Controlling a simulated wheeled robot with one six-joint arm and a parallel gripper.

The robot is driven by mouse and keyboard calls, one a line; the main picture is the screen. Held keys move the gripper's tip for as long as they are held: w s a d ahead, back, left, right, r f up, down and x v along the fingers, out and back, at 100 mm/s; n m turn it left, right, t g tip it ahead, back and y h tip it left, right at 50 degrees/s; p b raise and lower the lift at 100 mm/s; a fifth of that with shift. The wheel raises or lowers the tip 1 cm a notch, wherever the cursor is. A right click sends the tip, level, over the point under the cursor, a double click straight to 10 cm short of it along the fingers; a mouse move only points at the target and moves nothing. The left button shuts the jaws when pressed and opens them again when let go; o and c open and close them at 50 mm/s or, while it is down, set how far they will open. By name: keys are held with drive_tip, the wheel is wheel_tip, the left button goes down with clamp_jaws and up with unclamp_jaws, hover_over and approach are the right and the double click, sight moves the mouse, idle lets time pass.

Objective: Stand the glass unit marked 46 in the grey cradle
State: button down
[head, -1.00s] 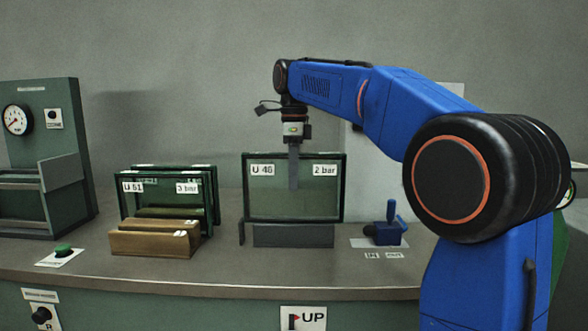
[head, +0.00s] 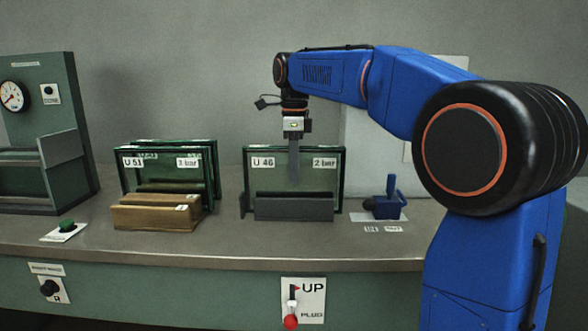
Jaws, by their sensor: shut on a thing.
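The glass unit marked U 46 and 2 bar (head: 265,176) is an upright, dark-framed pane in the middle of the bench. One grey finger lies across the front of the glass; the other is hidden. The grey cradle (head: 292,209) is a low block on the bench. Its front wall covers the lower part of the glass, and the unit's bottom edge is down at cradle level. Whether it rests on the cradle floor is hidden.
Other glass units, the front one marked U 51 (head: 150,177), stand at left by wooden blocks (head: 150,217). A blue lever device (head: 386,206) stands close right of the cradle. A gauge stand (head: 48,125) and green button (head: 66,225) are farther left. A red-knobbed UP lever (head: 291,321) is on the bench front.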

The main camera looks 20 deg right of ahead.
drive_tip(key=shift+f, duration=0.3)
idle(0.6)
drive_tip(key=c, duration=1.6)
unclamp_jaws()
drive_tip(key=shift+o, duration=0.2)
